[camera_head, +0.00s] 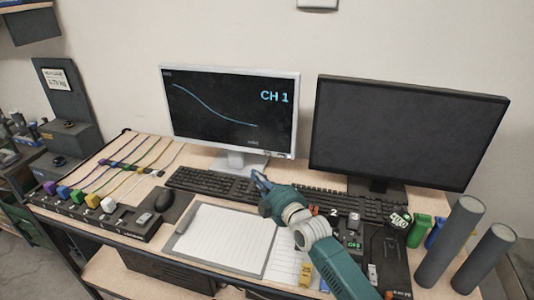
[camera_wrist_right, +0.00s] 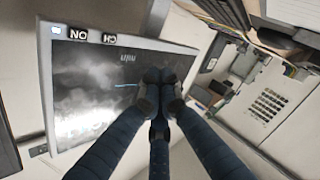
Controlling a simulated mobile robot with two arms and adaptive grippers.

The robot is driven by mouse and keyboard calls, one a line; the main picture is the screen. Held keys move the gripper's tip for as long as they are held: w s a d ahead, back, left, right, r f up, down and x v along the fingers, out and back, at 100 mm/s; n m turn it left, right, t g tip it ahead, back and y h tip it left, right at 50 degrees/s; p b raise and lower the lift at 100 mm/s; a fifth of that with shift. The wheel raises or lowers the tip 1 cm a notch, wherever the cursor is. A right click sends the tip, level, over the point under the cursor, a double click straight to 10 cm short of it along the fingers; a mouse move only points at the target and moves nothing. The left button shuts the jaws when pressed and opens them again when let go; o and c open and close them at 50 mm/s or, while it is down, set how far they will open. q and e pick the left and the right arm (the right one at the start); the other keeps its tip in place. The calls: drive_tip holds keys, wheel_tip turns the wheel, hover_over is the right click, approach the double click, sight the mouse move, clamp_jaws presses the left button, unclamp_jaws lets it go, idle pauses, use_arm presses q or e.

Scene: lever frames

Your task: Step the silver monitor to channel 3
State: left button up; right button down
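The silver monitor (camera_head: 215,110) stands at the back centre of the desk, and its screen reads CH 1 with a pale blue curve. Small buttons (camera_head: 273,154) sit at its lower right bezel. In the right wrist view the silver monitor (camera_wrist_right: 100,85) appears upside down, with two dark labelled buttons (camera_wrist_right: 94,37) and a small light by its edge. My right gripper (camera_head: 259,177) is below the monitor's lower right, over the keyboard area. Its fingers (camera_wrist_right: 157,76) converge with tips together and nothing visible between them. It looks apart from the monitor. My left gripper is out of view.
A black monitor (camera_head: 405,130) with a dark screen stands to the right. Two grey cylinders (camera_head: 450,242) stand at the right. Coloured plugs with cables (camera_head: 75,193) are at the left.

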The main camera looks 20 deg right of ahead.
sight(267, 154)
use_arm(q)
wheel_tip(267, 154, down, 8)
drive_tip(key=b, duration=0.8)
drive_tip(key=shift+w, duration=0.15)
use_arm(e)
drive_tip(key=w+d, duration=0.5)
drive_tip(key=w, duration=0.2)
drive_tip(key=shift+w+f, duration=0.15)
drive_tip(key=shift+w, duration=0.2)
use_arm(q)
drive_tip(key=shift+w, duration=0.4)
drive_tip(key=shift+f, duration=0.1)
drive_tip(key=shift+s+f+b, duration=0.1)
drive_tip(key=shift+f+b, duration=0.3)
drive_tip(key=shift+b, duration=0.1)
use_arm(e)
drive_tip(key=shift+w+d, duration=0.3)
drive_tip(key=shift+w, duration=0.05)
